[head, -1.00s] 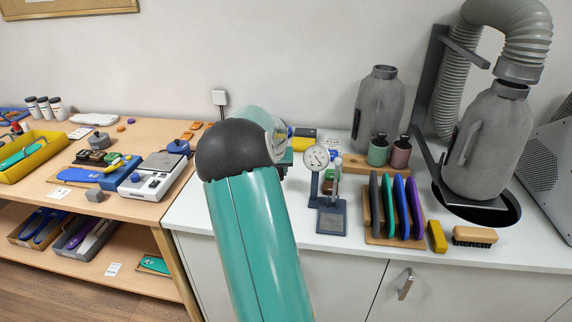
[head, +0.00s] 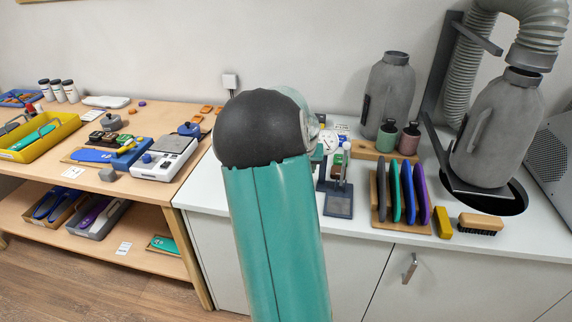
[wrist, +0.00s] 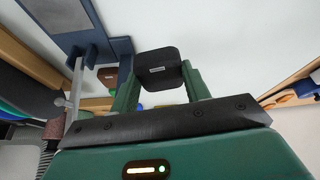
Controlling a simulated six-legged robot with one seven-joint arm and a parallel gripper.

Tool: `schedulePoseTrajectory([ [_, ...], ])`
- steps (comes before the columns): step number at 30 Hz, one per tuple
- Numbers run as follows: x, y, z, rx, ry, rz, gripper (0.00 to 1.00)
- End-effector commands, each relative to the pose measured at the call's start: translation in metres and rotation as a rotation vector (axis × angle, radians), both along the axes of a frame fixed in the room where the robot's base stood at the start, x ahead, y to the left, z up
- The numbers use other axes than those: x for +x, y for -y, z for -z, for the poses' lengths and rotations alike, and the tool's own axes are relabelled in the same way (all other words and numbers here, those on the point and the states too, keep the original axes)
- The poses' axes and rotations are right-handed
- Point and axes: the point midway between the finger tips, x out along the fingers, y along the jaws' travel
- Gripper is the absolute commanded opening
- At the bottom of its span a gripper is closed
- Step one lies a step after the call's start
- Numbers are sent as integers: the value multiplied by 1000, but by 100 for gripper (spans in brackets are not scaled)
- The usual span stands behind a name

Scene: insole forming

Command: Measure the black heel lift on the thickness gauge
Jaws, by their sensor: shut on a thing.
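The black heel lift (wrist: 158,62) is in the wrist view, a dark, roughly square pad with a small pale label. My gripper (wrist: 161,78) is shut on it, one green finger at each side. The thickness gauge (head: 338,200) stands on the white counter in the head view, right of my arm, its dial partly hidden by the arm. In the wrist view the gauge's blue base (wrist: 62,22) lies at the upper left, with its frame just left of the lift. The lift appears apart from the gauge plate. My gripper is mostly hidden behind my arm in the head view.
Right of the gauge a wooden rack (head: 384,217) holds several coloured insoles. A yellow block (head: 442,222) and a brush (head: 480,224) lie beyond it. Behind stand two bottles on a wooden block (head: 372,153) and grey canisters. A wooden bench (head: 150,190) is at left.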

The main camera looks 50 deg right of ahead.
Motion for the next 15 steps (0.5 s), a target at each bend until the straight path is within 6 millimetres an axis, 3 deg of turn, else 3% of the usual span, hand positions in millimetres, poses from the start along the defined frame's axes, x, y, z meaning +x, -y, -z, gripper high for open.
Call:
schedulePoseTrajectory([
  [3, -43, 4, -5, 3, 4, 51, 19],
  [9, -109, 1, -7, 12, 11, 127, 19],
  [15, -138, -4, -5, 18, 14, 158, 19],
])
